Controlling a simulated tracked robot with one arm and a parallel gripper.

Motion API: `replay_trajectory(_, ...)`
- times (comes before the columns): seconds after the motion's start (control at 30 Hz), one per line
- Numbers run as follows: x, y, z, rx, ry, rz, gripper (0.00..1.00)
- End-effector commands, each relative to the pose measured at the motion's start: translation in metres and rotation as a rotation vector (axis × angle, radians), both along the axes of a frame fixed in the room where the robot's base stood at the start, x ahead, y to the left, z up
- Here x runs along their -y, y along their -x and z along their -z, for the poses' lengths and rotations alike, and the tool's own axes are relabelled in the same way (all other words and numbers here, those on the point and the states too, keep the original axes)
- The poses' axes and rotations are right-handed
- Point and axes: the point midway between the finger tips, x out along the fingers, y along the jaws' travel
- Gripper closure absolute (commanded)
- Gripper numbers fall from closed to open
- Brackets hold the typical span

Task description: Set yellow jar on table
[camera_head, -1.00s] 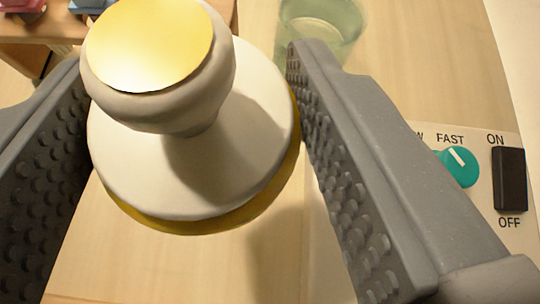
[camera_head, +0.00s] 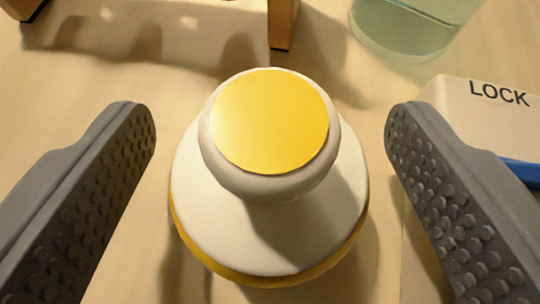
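The yellow jar (camera_head: 270,235) is white with a yellow disc on its knob-like top and a yellow band at its lower edge. It stands upright on the pale wooden table (camera_head: 110,60), in the middle of the view. My gripper (camera_head: 265,130) is open, one finger on each side of the jar. A clear gap shows between the jar and each finger. The jar's base is hidden beneath its wide upper part.
A clear glass vessel (camera_head: 405,30) stands behind at the upper right. A pale box marked LOCK (camera_head: 470,95), with a blue edge, lies close behind the right finger. A wooden stand's leg (camera_head: 283,25) is at the top centre. Bare table lies to the left.

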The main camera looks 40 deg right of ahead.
Motion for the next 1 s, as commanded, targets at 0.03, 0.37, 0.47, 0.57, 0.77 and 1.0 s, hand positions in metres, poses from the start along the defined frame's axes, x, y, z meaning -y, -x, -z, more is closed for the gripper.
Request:
replay_trajectory(0.03,0.0,0.0,0.0,0.0,0.0,0.0,0.28)
replay_trajectory(0.37,-0.002,0.004,-0.002,-0.001,0.0,0.001,0.28)
replay_trajectory(0.47,-0.007,0.01,-0.006,-0.001,-0.001,0.001,0.28)
replay_trajectory(0.57,-0.013,0.018,-0.014,0.002,0.0,0.002,0.28)
replay_trajectory(0.77,-0.029,0.037,-0.025,-0.001,-0.001,0.001,0.28)
replay_trajectory(1.0,-0.046,0.059,-0.041,-0.001,-0.001,0.001,0.28)
